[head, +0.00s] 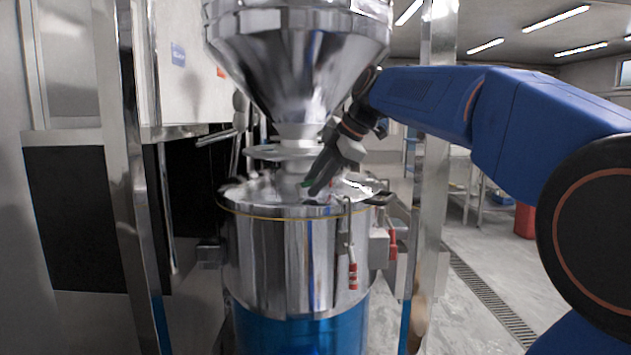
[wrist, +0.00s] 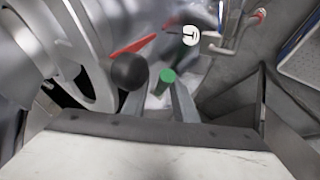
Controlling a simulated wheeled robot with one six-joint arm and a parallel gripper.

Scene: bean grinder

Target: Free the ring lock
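The grinder has a shiny metal hopper cone (head: 300,80) above a round drum (head: 295,255) with a flat lid. A ring-shaped flange (head: 275,152) surrounds the neck between them; I cannot tell for sure whether this is the ring lock. My gripper (head: 312,186) points down beside the neck, just above the lid. In the wrist view its two fingers (wrist: 158,98) are apart. A green-ended rod (wrist: 167,76) shows between them, and a black ball knob (wrist: 129,71) overlaps the left finger. Contact with either is unclear. A curved metal ring (wrist: 85,55) lies to the left.
A red lever (wrist: 132,47) shows beyond the knob. Red-handled latches (head: 352,272) hang on the drum's right side. Metal posts (head: 130,180) stand left and right of the grinder. The floor to the right is open, with a drain grate (head: 490,300).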

